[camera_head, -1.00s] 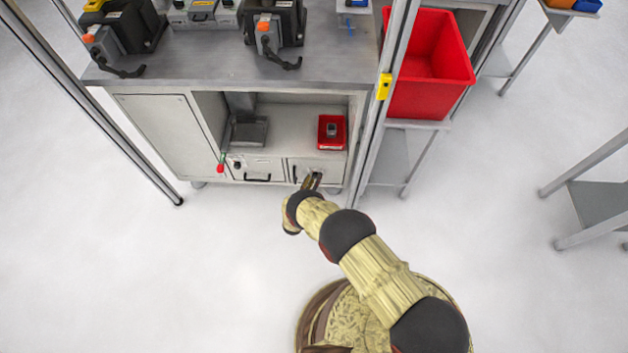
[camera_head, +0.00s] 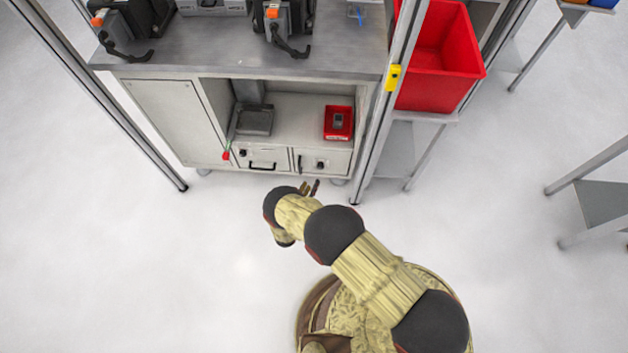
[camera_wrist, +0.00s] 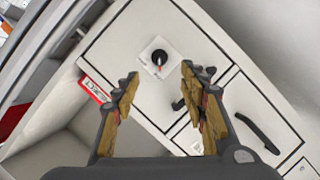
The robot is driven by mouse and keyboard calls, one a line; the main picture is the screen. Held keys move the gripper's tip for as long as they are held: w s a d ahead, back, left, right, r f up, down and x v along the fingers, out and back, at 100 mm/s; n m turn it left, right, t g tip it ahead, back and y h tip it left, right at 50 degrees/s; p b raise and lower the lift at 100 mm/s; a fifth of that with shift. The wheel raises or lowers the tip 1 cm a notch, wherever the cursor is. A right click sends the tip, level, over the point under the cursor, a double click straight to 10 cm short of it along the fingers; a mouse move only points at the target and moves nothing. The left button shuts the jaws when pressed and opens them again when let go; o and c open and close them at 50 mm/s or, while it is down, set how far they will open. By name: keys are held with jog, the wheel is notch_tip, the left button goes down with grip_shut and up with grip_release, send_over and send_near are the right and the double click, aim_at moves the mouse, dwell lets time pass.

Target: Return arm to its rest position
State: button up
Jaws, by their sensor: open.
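My gripper (camera_head: 311,188) is just in front of the cabinet's drawers in the head view, below the right drawer (camera_head: 334,162). In the wrist view my gripper (camera_wrist: 158,100) has its two yellow fingers spread apart with nothing between them. Past the fingers, the drawer front with a black round knob (camera_wrist: 159,57) on a pale plate faces the camera, at some distance. My arm reaches from the base at the bottom of the head view up toward the cabinet, bent.
The cabinet (camera_head: 165,115) stands ahead, with a small red bin (camera_head: 338,122) on its shelf. A metal post (camera_head: 378,140) and a large red bin (camera_head: 440,60) are to the right. A grey table (camera_head: 603,203) stands far right. The floor left of my arm is clear.

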jog(key=shift+s+a+r, duration=0.1)
jog(key=shift+s+r, duration=0.05)
jog(key=shift+s, duration=0.25)
dwell(0.3)
